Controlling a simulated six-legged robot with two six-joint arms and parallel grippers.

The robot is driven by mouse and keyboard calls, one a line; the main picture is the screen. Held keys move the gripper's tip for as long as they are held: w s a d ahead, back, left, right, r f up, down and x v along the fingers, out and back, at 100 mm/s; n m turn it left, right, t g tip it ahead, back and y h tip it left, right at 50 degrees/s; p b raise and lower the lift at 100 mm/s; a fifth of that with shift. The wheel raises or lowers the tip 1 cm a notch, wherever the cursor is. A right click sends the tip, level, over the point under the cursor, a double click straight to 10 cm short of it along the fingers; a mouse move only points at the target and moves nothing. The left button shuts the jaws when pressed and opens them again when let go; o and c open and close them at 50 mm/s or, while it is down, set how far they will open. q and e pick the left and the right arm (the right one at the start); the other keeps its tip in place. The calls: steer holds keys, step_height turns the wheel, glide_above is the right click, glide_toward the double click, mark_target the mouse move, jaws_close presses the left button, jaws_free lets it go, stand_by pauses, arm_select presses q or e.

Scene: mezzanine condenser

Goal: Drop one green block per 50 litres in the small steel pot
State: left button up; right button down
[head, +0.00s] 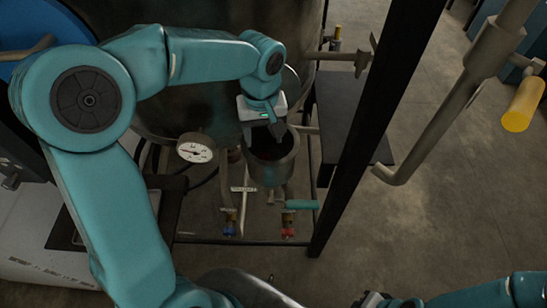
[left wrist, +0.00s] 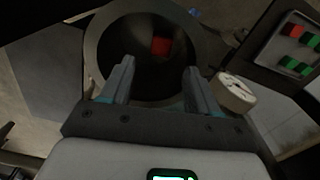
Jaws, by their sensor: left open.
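The small steel pot (head: 272,172) hangs in the middle of the head view, in front of a large dark vessel. In the left wrist view the pot's rim (left wrist: 93,52) surrounds a dark interior, with one red block (left wrist: 160,46) inside. My left gripper (head: 278,130) is over the pot's mouth, fingers apart and empty; its fingers (left wrist: 158,70) point into the opening. Green blocks (left wrist: 289,62) lie with red ones in a light tray (left wrist: 273,48) at the upper right of the left wrist view. My right gripper (head: 370,299) shows only partly at the bottom edge of the head view.
A round white gauge (head: 195,148) stands left of the pot; its reading is too small to tell. Red and blue valves (head: 288,232) sit below. A black post (head: 368,125) rises right of the pot, and a pipe with a yellow handle (head: 523,104) stands farther right.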

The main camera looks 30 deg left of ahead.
arm_select(q)
step_height(320, 180, up, 16)
steer(key=shift+r, duration=0.15)
steer(key=shift+s, duration=0.1)
stand_by(0.5)
